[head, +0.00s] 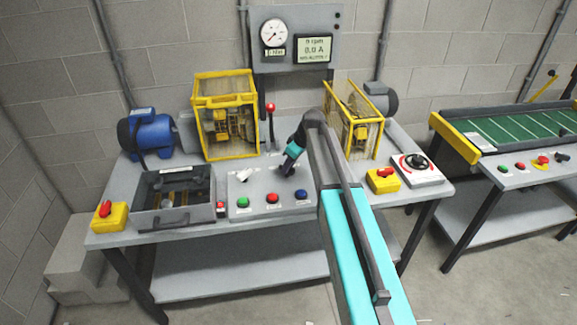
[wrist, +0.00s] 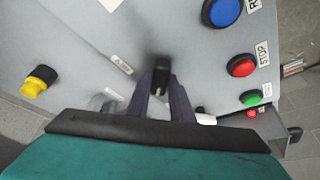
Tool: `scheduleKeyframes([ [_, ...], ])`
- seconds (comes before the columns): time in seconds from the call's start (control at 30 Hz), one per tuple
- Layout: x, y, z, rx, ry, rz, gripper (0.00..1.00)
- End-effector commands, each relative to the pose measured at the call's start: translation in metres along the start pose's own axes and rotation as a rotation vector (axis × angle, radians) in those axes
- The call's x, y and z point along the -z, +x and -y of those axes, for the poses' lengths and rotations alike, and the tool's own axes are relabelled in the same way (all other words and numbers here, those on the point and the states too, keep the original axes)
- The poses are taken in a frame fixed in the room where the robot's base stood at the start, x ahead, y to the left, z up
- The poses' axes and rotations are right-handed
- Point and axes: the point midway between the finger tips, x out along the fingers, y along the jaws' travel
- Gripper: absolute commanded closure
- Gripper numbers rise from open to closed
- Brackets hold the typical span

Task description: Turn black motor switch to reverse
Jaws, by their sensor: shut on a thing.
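The grey control panel (head: 257,186) stands mid-bench with green, red and blue buttons along its front. My gripper (head: 287,168) reaches down to the panel's right half, behind the blue button. In the wrist view my gripper (wrist: 163,92) is shut with its two dark fingers on the black motor switch (wrist: 161,73). The switch's handle shows between the fingertips; the fingers hide its lower part and its setting cannot be read. In the head view the switch is hidden by my gripper. A white switch (head: 242,175) sits on the panel's left half.
The blue button (wrist: 222,12), red button (wrist: 241,65) and green button (wrist: 250,97) are close beside my gripper. A red-knobbed lever (head: 270,110) rises behind the panel. Yellow-guarded units (head: 225,102) stand at the back. An open grey tray (head: 150,222) lies left.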

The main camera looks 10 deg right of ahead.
Motion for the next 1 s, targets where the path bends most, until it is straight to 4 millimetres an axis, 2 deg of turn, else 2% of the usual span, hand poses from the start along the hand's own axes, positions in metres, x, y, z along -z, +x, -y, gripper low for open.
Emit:
scheduleKeyframes([
  [0.47, 0.0007, 0.0011, 0.0031, -0.044, 0.104, -0.001, 1.00],
  [1.0, 0.0018, 0.0013, 0.0056, -0.190, 0.456, -0.002, 1.00],
])
